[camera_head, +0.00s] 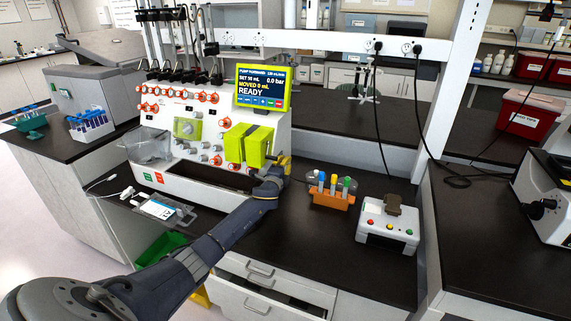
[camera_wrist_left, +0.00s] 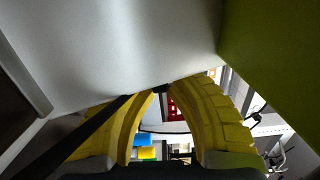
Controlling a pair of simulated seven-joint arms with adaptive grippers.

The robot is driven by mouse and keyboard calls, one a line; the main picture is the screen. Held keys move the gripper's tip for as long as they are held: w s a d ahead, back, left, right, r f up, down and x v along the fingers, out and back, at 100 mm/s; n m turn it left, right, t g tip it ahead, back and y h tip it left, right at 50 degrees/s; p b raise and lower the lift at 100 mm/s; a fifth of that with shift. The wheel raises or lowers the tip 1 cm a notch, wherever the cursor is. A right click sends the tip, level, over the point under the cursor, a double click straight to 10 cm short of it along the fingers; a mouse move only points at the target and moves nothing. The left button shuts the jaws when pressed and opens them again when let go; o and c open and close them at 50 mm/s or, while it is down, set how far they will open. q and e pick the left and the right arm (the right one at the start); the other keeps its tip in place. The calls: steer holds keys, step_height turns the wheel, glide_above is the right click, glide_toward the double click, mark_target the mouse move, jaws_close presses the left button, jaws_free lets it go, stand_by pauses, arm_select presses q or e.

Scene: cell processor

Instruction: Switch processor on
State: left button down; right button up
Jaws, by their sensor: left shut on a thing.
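The white cell processor (camera_head: 200,187) stands on the black bench, with orange-ringed ports, a lime-green pump block (camera_head: 248,146) and a lit screen (camera_head: 262,88) reading "READY". My left gripper (camera_head: 284,164) is at the processor's right side, beside the pump block. In the left wrist view its yellow fingers (camera_wrist_left: 161,90) curve together against a white panel. They are shut on a small dark part (camera_wrist_left: 160,88) at the tips; its shape is mostly hidden, and I cannot tell whether it is a switch. My right gripper is not in view.
An orange rack (camera_head: 330,199) with capped tubes and a white box (camera_head: 388,225) with coloured buttons stand right of the gripper. A tray with a label (camera_head: 158,209) lies in front of the processor. Black cables hang at the back right. Bench between rack and box is clear.

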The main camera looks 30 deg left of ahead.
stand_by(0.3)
arm_select(q)
steer(key=c, duration=1.4)
jaws_free()
steer(key=shift+o, duration=0.2)
steer(key=v, duration=1.2)
steer(key=shift+d, duration=0.1)
